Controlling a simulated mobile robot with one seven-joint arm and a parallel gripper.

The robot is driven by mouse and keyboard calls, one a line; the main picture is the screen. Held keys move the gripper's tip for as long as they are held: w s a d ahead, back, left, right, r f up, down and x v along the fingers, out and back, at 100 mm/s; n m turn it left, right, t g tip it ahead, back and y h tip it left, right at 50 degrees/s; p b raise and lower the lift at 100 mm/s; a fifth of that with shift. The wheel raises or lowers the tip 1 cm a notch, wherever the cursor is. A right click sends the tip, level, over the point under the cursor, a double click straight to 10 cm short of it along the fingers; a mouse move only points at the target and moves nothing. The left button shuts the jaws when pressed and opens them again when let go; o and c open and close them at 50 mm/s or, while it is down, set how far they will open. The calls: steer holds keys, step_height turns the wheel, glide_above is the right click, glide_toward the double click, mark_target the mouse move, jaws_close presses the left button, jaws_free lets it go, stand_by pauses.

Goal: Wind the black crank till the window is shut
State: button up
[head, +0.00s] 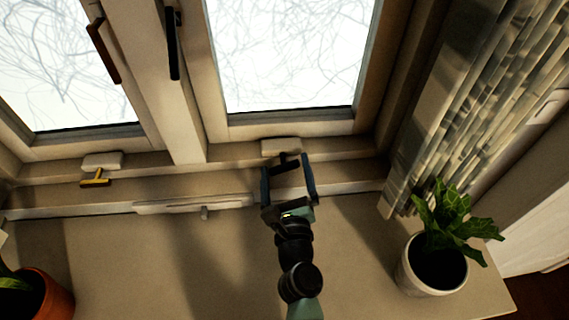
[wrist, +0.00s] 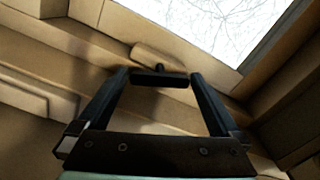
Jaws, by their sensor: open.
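The black crank (head: 284,158) sticks out of a pale box (head: 281,146) on the sill frame below the right window (head: 290,55). In the wrist view the crank (wrist: 161,79) shows as a short dark bar lying crosswise between the fingertips. My gripper (head: 287,164) is open, with one finger on each side of the crank. In the wrist view my gripper (wrist: 160,74) has a gap between each finger and the bar's ends, small on the left. I cannot tell whether a finger touches it. How far the window stands open is not clear.
A brass crank (head: 95,178) sits below the left window (head: 60,65). A potted plant (head: 440,250) stands right of my arm by the curtain (head: 455,100). An orange pot (head: 42,298) is at lower left. The sill (head: 140,260) between is clear.

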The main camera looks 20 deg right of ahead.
steer(key=shift+w+d, duration=0.1)
steer(key=shift+w, duration=0.35)
steer(key=c, duration=1.1)
steer(key=shift+m, duration=2.3)
steer(key=shift+c, duration=0.2)
steer(key=o, duration=1.1)
steer(key=shift+o, duration=0.2)
